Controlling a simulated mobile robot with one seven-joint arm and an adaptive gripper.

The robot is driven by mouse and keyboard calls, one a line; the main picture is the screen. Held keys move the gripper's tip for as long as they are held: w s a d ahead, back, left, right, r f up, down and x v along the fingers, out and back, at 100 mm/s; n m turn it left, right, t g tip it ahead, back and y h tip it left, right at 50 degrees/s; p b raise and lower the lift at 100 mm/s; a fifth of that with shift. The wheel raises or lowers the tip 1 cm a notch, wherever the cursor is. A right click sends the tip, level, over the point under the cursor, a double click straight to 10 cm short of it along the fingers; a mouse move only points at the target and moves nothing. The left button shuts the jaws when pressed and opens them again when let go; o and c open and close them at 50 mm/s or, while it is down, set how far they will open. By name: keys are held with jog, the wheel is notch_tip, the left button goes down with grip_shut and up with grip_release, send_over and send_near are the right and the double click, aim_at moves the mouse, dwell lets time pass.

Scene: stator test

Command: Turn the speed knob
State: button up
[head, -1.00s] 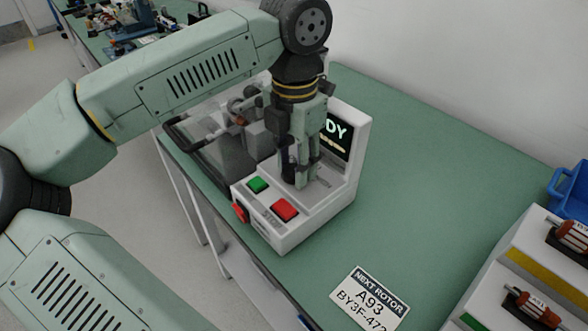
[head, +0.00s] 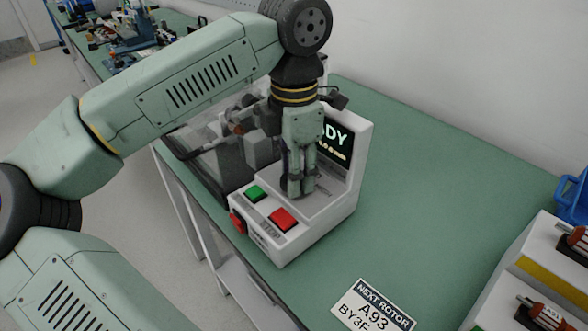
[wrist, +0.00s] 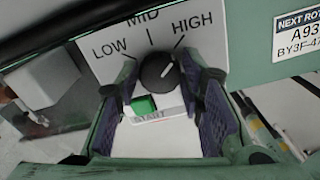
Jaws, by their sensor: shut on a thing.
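The speed knob (wrist: 155,73) is a dark round dial on the white panel of the test unit (head: 325,214), below the labels LOW, MID and HIGH. Its white pointer mark leans up and right, toward HIGH. My gripper (wrist: 160,78) has one finger on each side of the knob and is shut on it. In the head view my gripper (head: 300,190) points down at the panel, and its fingers hide the knob. The green START button (wrist: 143,105) lies just below the knob in the wrist view.
A red button (head: 284,219) and the green button (head: 255,193) sit close in front of my fingers. The unit's lit screen (head: 337,142) stands right behind them. A NEXT ROTOR card (head: 373,306) and a rotor rack (head: 520,285) are at right. Green bench between is clear.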

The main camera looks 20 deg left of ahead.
jog(key=o, duration=1.2)
jog(key=shift+c, duration=0.2)
notch_tip(320, 180, up, 12)
